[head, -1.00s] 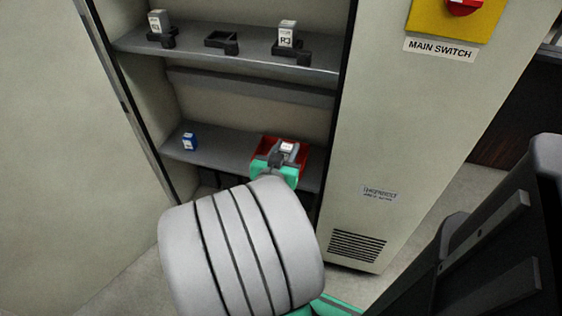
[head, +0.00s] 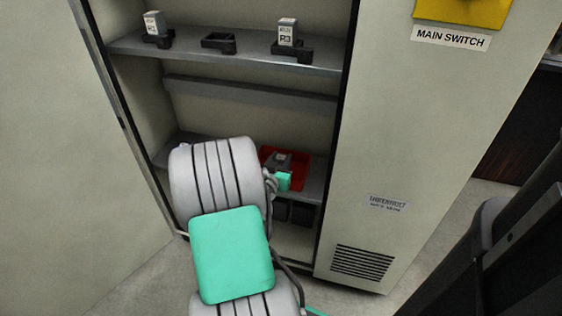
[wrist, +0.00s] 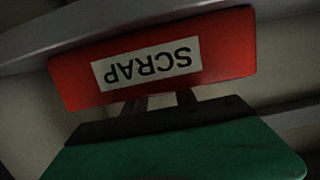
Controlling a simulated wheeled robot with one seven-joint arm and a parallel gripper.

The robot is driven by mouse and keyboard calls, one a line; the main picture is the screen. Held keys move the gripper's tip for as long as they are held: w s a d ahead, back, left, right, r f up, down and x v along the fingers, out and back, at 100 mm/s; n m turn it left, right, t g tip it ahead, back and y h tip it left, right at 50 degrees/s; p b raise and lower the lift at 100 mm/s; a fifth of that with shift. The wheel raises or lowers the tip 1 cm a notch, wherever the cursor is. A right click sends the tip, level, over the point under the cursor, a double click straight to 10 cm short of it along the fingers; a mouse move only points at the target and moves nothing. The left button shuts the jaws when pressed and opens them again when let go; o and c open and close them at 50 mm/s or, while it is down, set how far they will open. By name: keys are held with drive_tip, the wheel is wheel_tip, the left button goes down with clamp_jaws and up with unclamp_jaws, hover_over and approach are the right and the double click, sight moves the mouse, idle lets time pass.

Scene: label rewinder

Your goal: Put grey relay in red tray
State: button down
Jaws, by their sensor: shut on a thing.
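The red tray (head: 302,172) sits on the lower cabinet shelf, with grey parts over it. In the wrist view its front (wrist: 230,50) carries a SCRAP label, seen upside down. My gripper (head: 279,163) reaches over the tray and is shut on a small grey block, which looks like the grey relay (head: 283,157). The relay is small and partly covered by my fingers. I cannot tell whether it touches the tray floor. In the wrist view my fingers (wrist: 160,101) run behind the tray front, and the relay is hidden.
The upper shelf (head: 250,56) holds a relay (head: 153,23) at left, an empty black socket (head: 218,42) and a relay marked R3 (head: 288,33). My arm covers the lower shelf's left part. The cabinet's right panel (head: 400,130) stands close beside the tray.

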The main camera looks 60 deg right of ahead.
drive_tip(key=shift+f+b, duration=0.25)
drive_tip(key=shift+b, duration=0.05)
drive_tip(key=c, duration=1)
unclamp_jaws()
drive_tip(key=shift+r, duration=0.1)
